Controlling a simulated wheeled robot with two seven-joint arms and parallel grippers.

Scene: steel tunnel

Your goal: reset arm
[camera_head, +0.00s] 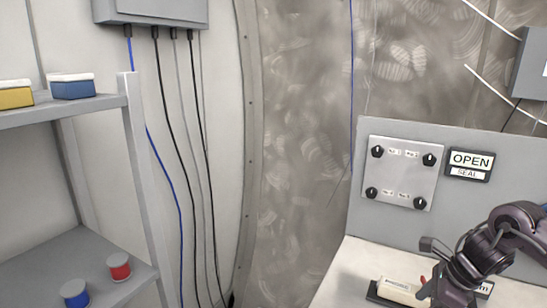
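My dark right arm (487,250) comes in from the right edge, bent over the white worktop. Its wrist end (452,288) points down near the bottom edge, close beside a pale block on a black base (398,290). A small red part shows between the block and the wrist. The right fingertips are not clearly visible, so I cannot tell whether they are open or touch the block. My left arm and gripper are not in view.
A grey panel (490,215) with a knob plate (398,172) and an OPEN/SEAL sign (468,164) stands behind the worktop (345,285). At left, a grey shelf (60,113) holds yellow (15,96) and blue boxes (72,87); blue (75,294) and red spools (119,267) sit below.

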